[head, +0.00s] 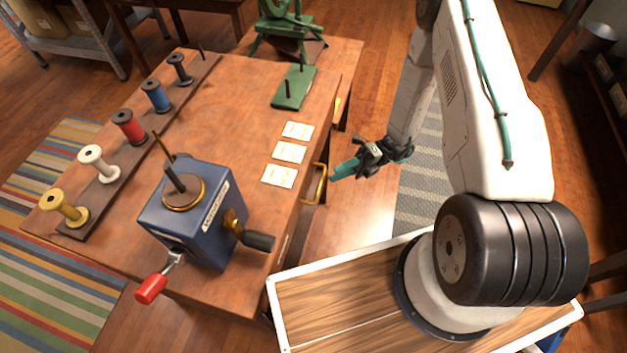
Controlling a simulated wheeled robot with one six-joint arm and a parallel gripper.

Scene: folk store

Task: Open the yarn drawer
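The worktable (228,98) has a drawer on its right side, with its front seen almost edge-on. A curved brass handle (320,184) sticks out from that side. I cannot see from here whether this is the yarn drawer, and the drawer looks flush with the table. My gripper (336,174) has teal fingers and points left toward the brass handle. Its tips are just right of the handle's upper part, and a small gap seems to show between them. The fingers overlap in this view, so their opening is unclear.
A blue winder (190,222) with a red-tipped crank stands at the table's near end. Several spools, including a red one (128,126), stand on a rack at left. White cards (290,152) lie near the handle side. A green base (294,88) is farther back.

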